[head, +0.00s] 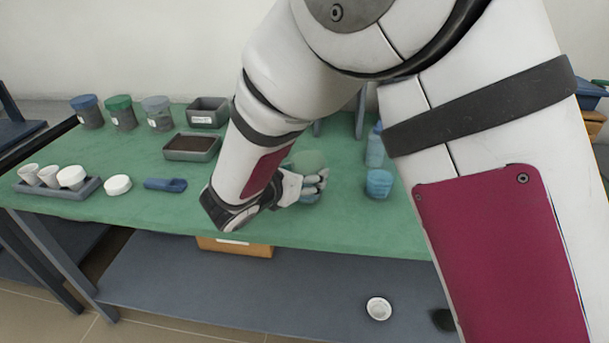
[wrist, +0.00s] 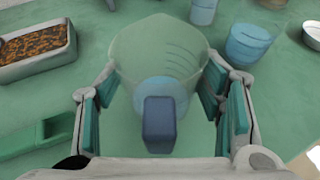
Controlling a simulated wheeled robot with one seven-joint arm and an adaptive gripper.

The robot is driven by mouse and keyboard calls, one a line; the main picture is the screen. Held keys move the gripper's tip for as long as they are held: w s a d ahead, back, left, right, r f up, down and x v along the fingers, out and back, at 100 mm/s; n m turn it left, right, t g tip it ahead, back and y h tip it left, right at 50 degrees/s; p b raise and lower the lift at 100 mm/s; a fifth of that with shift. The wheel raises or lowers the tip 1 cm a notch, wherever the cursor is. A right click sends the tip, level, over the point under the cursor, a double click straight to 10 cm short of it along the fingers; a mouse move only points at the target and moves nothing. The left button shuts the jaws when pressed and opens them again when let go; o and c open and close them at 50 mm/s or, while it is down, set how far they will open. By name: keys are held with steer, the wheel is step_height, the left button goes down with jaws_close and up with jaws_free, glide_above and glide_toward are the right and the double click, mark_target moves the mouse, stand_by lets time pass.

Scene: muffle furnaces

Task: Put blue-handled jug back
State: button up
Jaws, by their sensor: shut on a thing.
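The jug is clear and greenish, with graduation lines and a blue handle. In the wrist view its body (wrist: 160,50) stands between the fingers of my gripper (wrist: 160,82), with the blue handle (wrist: 159,125) facing the camera. My gripper is shut on the jug, with one finger on each side. In the head view my gripper (head: 314,184) is over the front middle of the green table. I cannot tell whether the jug touches the table.
A blue cup (head: 379,184) and a pale blue bottle (head: 375,148) stand to the right. A tray of dark granules (head: 212,154), lidded jars (head: 122,114), a white lid (head: 117,185) and a blue tool (head: 165,185) are to the left. The table front (head: 350,225) is clear.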

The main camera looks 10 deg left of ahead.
steer(key=shift+f, duration=0.45)
steer(key=shift+f, duration=0.15)
steer(key=o, duration=1.8)
steer(key=shift+o, duration=0.2)
steer(key=shift+s+r, duration=0.1)
steer(key=shift+r, duration=0.15)
steer(key=p+v, duration=0.1)
steer(key=v, duration=1.1)
